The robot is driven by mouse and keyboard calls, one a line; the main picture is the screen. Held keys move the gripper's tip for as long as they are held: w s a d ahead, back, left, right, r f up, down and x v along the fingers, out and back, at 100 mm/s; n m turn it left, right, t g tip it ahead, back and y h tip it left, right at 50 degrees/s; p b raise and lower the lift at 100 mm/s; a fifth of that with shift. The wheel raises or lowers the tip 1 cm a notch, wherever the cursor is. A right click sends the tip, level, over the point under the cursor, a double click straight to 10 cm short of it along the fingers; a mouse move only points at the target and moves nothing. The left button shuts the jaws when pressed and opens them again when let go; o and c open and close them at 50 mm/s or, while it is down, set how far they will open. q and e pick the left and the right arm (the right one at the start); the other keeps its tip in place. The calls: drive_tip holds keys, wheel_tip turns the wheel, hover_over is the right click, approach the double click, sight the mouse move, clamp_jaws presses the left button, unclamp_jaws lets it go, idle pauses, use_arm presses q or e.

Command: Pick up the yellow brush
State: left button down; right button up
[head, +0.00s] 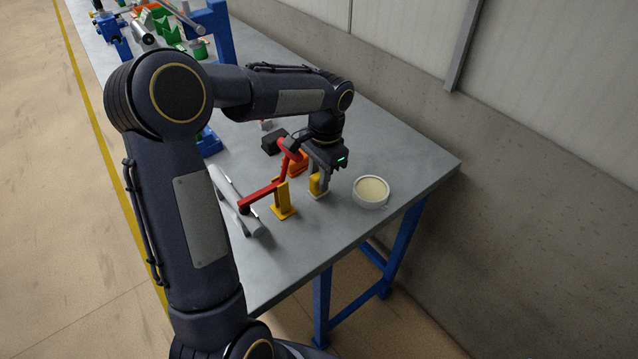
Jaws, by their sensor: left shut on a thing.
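The yellow brush (316,188) stands upright on the grey bench, or very near it, with a pale lower end. My left gripper (322,178) reaches down from above and is shut on the brush's upper part. The fingers hide part of the brush, and I cannot tell whether its lower end touches the bench. My right gripper is not in view.
A round cream-filled bowl (371,191) stands just right of the brush. A red lever (262,195) with a yellow base (283,205) is close on the left, beside a grey rail (238,205). The grey bench (420,160) is clear at the right.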

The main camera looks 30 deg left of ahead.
use_arm(q)
drive_tip(key=shift+r, duration=0.2)
drive_tip(key=shift+r, duration=0.25)
drive_tip(key=r, duration=0.2)
drive_tip(key=shift+d+r, duration=0.2)
drive_tip(key=shift+r, duration=0.2)
drive_tip(key=s+d+b, duration=0.1)
drive_tip(key=s+d, duration=0.2)
drive_tip(key=d, duration=0.5)
drive_tip(key=s+d+b, duration=0.2)
drive_tip(key=s+d, duration=0.2)
drive_tip(key=d, duration=0.4)
drive_tip(key=shift+d, duration=0.2)
drive_tip(key=shift+f, duration=0.1)
drive_tip(key=c, duration=1.7)
unclamp_jaws()
drive_tip(key=c, duration=0.4)
